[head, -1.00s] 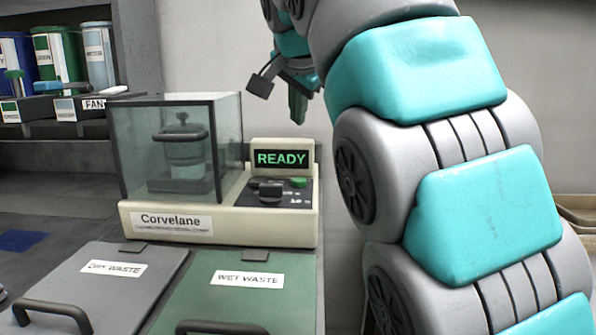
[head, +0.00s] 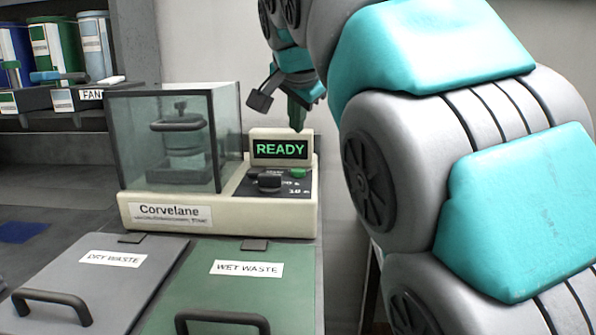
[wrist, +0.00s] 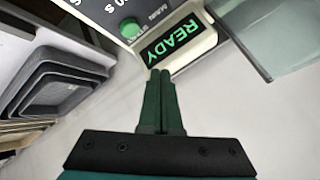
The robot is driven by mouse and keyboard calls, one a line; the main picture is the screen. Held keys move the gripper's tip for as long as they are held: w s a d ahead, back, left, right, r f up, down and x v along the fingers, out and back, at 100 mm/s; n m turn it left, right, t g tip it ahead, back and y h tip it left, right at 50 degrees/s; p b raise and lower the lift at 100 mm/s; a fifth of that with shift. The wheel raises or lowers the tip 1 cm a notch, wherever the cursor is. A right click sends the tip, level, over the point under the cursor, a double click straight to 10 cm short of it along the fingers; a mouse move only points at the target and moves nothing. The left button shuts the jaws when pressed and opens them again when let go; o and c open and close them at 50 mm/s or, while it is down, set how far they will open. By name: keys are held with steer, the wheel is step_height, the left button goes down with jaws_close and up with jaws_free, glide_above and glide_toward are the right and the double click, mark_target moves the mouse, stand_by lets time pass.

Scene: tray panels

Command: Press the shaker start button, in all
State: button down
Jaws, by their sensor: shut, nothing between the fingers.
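The shaker (head: 150,210) is a cream machine labelled Corvelane with a glass chamber at its left. Its display (head: 281,149) reads READY in green. The green start button (head: 298,173) sits on the dark control panel below the display; in the wrist view the button (wrist: 130,28) shows beside the word START. My gripper (head: 297,128) is shut and empty, its dark green fingers pointing down above and behind the display. In the wrist view its fingertips (wrist: 160,73) are near the display's edge, apart from the button. Whether the tips touch the display housing cannot be told.
A black knob (head: 269,181) stands on the panel left of the button. The glass chamber (head: 165,140) holds a lidded vessel. Dry waste (head: 110,275) and wet waste (head: 240,290) lids with handles lie in front. A shelf with bins (head: 50,100) is at the left.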

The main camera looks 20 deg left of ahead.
mark_target(297, 173)
steer(key=shift+f+b, duration=1.7)
steer(key=shift+f, duration=1.05)
steer(key=shift+f, duration=0.1)
steer(key=shift+f, duration=0.35)
